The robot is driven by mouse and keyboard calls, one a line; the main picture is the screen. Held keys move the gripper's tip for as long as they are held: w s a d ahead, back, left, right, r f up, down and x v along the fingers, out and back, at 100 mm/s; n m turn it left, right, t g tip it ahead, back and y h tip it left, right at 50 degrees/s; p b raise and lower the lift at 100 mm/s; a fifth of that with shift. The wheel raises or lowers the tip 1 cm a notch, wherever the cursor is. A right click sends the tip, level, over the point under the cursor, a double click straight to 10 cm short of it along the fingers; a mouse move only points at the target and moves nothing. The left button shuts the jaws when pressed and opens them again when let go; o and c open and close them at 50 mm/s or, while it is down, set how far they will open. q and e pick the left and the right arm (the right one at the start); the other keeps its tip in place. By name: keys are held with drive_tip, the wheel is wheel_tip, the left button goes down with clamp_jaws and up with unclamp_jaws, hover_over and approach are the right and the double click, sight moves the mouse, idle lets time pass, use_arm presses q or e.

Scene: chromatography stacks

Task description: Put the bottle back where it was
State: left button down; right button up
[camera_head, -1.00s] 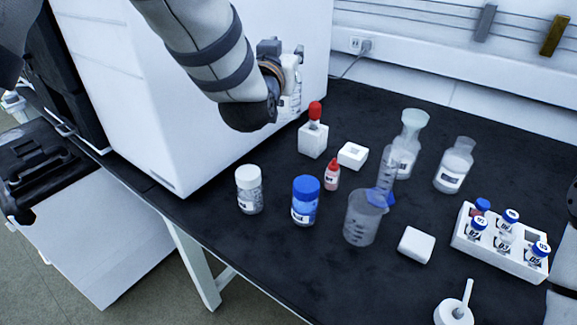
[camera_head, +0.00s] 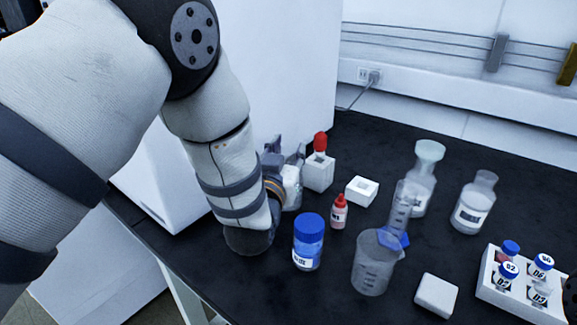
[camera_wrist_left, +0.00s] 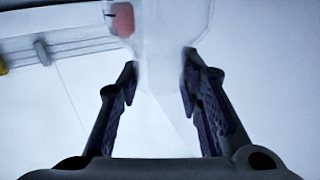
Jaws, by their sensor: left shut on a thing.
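My left gripper (camera_head: 285,160) is shut on a pale, clear bottle (camera_head: 292,190). The bottle is partly hidden by the fingers and wrist, left of the red-topped dropper in its white block. In the left wrist view the bottle (camera_wrist_left: 168,35) sits between the two dark fingertips (camera_wrist_left: 160,82), with a reddish patch at its upper left. Whether its base touches the table, I cannot tell.
A blue-capped bottle (camera_head: 308,242), small red-capped bottle (camera_head: 339,212), white block (camera_head: 361,191) and beaker (camera_head: 374,264) stand close by on the black table. Flasks (camera_head: 473,205) and a vial rack (camera_head: 515,292) are at right. The large white machine (camera_head: 285,60) is behind.

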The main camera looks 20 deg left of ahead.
use_arm(q)
wheel_tip(320, 180, down, 2)
drive_tip(key=shift+f, duration=0.25)
drive_tip(key=shift+r, duration=0.15)
drive_tip(key=c, duration=1.1)
unclamp_jaws()
